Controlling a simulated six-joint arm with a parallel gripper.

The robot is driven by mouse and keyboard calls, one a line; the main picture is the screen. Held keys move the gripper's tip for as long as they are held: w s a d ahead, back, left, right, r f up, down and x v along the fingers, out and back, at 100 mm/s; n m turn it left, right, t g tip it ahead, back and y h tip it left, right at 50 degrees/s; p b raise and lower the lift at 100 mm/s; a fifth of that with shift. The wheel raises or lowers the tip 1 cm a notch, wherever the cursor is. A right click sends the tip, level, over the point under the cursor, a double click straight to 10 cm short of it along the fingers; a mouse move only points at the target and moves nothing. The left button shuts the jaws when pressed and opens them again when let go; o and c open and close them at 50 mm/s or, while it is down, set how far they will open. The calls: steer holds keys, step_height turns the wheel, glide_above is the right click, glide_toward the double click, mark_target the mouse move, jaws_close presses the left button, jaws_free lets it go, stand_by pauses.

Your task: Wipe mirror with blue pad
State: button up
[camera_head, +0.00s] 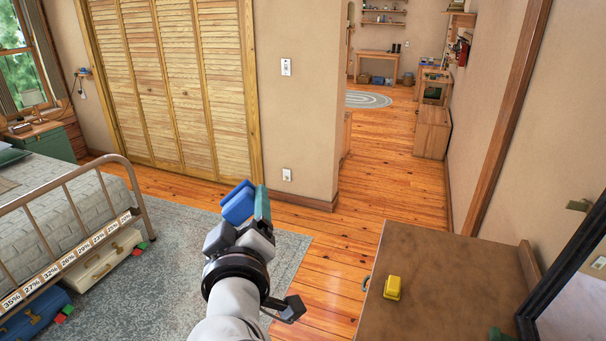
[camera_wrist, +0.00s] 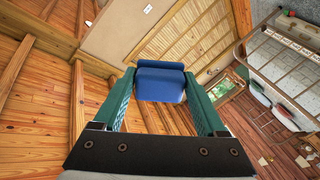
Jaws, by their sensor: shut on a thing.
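My gripper (camera_head: 252,208) is raised in the middle of the head view, above the grey rug. Its teal fingers are shut on a blue pad (camera_head: 237,203), which sticks out at the fingertips. In the wrist view the pad (camera_wrist: 160,82) sits between the two fingers, clear of any surface. The mirror (camera_head: 582,308) stands tilted at the right edge of the head view, in a black frame. Only part of it shows, well to the right of my gripper.
A brown-topped dresser (camera_head: 440,265) stands at lower right, with a yellow block (camera_head: 392,288) and a small green thing (camera_head: 499,334) on it. A metal-framed bed (camera_head: 60,215) is at left. Open wood floor (camera_head: 325,255) lies between the rug (camera_head: 165,275) and dresser.

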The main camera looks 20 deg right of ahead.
stand_by(0.3)
steer(key=d+f+m+g+h, duration=0.3)
steer(key=d+g+h, duration=0.1)
steer(key=d, duration=0.6)
steer(key=s+d+f+m+g+h, duration=0.1)
steer(key=d+f+m+g+h, duration=0.25)
steer(key=d, duration=0.55)
steer(key=d+f+m+g+h, duration=0.3)
steer(key=d+m+g+h, duration=0.15)
steer(key=d, duration=0.55)
steer(key=s+d+f+m+g+y, duration=0.1)
steer(key=s+d+f+m+g, duration=0.2)
steer(key=s, duration=0.6)
steer(key=s+d+f+m+g+y, duration=0.2)
steer(key=s+d+f+m+g, duration=0.1)
steer(key=s+d+f+g, duration=0.4)
steer(key=s+d+f+m+g+y, duration=0.2)
steer(key=s+d+f+g, duration=0.3)
steer(key=s+d, duration=0.4)
steer(key=shift+s+d+f+m+g, duration=0.25)
steer(key=shift+s+m+g, duration=0.35)
steer(key=shift+s, duration=0.8)
steer(key=shift+x, duration=0.85)
